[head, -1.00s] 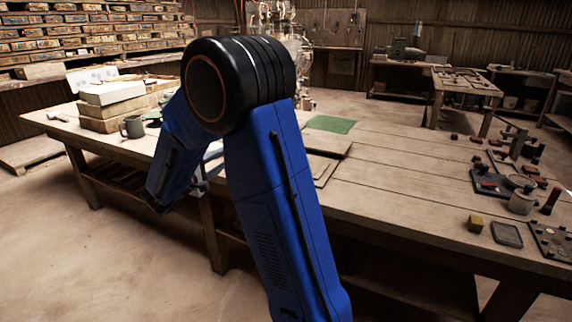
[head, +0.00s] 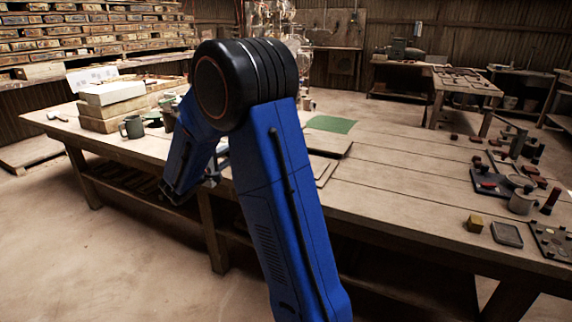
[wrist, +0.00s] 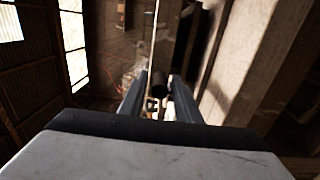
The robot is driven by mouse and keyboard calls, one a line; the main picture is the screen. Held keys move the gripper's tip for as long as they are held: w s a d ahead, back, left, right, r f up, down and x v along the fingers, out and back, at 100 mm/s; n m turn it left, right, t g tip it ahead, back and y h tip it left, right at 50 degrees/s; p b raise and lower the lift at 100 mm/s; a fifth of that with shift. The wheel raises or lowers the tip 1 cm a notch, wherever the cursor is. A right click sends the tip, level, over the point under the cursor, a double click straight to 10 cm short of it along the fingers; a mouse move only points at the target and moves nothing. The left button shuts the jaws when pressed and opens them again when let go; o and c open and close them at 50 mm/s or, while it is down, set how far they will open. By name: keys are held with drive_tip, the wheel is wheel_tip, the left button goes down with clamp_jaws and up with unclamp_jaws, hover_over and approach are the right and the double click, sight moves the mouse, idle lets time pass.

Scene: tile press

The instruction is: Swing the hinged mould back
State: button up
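I cannot pick out the hinged mould with certainty. A dark flat metal fixture (head: 484,184) with a round part lies on the right of the table in the head view, and I cannot tell if it is the mould. In the wrist view my gripper's two fingers (wrist: 158,98) stand apart. A dark round-ended piece and a thin pale strip show between them; I cannot tell whether either touches the fingers.
The long wooden table (head: 400,210) runs across the view. A green mat (head: 331,124) and flat boards (head: 325,143) lie mid-table. A mug (head: 131,127) and stacked boxes (head: 115,100) stand at left. A yellowish block (head: 474,223) sits near the right front edge. Open floor lies in front.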

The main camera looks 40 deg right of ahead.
drive_tip(key=c, duration=0.4)
drive_tip(key=shift+o, duration=0.2)
drive_tip(key=shift+r, duration=0.1)
